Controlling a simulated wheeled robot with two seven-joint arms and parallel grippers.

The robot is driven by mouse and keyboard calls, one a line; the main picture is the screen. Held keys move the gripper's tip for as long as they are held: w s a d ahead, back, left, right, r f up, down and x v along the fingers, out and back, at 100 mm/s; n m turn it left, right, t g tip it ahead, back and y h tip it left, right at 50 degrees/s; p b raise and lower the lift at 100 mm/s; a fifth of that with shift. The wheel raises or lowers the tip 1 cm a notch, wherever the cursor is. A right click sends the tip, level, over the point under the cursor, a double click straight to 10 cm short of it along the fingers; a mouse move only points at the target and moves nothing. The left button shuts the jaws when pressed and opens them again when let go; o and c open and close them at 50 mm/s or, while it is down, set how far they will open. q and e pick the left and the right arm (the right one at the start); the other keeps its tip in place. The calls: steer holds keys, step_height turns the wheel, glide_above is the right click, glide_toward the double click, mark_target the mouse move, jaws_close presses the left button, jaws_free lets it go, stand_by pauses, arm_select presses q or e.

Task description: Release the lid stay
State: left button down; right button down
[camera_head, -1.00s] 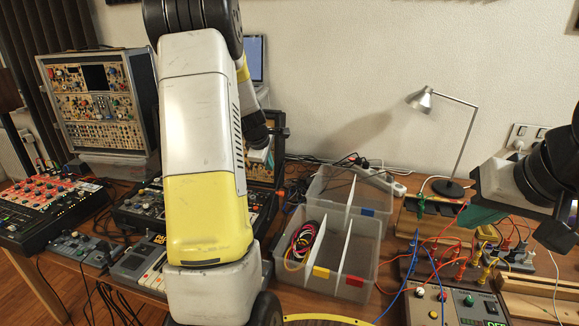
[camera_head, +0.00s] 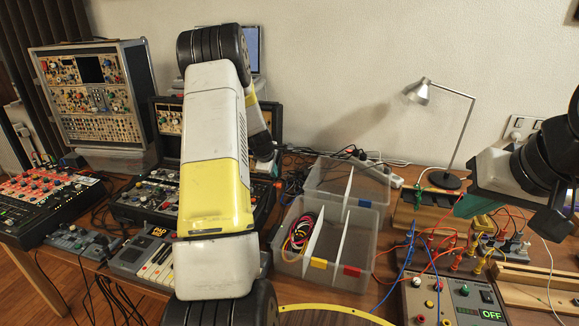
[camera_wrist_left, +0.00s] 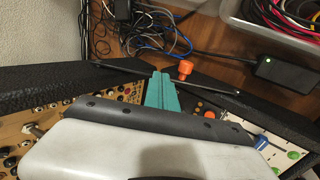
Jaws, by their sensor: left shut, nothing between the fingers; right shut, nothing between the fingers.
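The open black case (camera_head: 122,207) stands behind and beside my left arm, its lid (camera_head: 168,118) upright. In the left wrist view the lid stay (camera_wrist_left: 218,84) is a thin dark bar crossing the case's corner, with an orange knob (camera_wrist_left: 185,69) on it. My left gripper (camera_wrist_left: 162,78) shows there as shut teal fingers over the bar, just left of the knob. A small gap seems to separate fingers and knob; contact with the bar cannot be told. In the head view my arm hides most of this. My right gripper (camera_head: 468,206) is shut and empty at the right.
A clear divided box (camera_head: 365,256) with cables stands right of the case. A desk lamp (camera_head: 440,180) and a wired board are further right. A black power adapter (camera_wrist_left: 287,72) and loose cables lie beyond the stay in the wrist view. A mixer (camera_head: 40,210) stands left.

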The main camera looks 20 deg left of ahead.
arm_select(q)
steer(key=shift+w+f+g, duration=1.25)
steer(key=shift+f+g, duration=0.05)
steer(key=shift+f, duration=0.15)
steer(key=shift+x, duration=0.85)
steer(key=shift+w+r, duration=0.1)
steer(key=shift+a+r, duration=0.15)
steer(key=shift+r, duration=0.2)
step_height(320, 180, up, 13)
steer(key=shift+r, duration=0.15)
